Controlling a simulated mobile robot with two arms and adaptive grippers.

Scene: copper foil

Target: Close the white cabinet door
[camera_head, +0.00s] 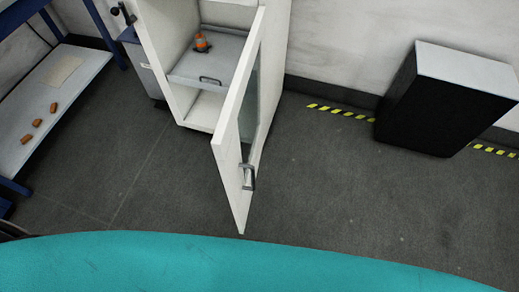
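The white cabinet (273,45) stands against the back wall at the upper middle of the head view. Its white door (229,163) stands wide open, swung out toward me from the cabinet's right side. The door has a glass pane (250,95) and a grey metal handle (248,177) near its free edge. Inside the cabinet is a grey drawer or shelf (212,62) with a small handle, and an orange and grey object (202,43) stands on it. Neither of my grippers is in view.
A blue-framed shelf (85,70) with several small orange-brown pieces stands at the left. A black box with a grey top (470,70) stands at the right by yellow-black floor tape (340,112). My teal body fills the bottom edge. The floor (330,190) right of the door is clear.

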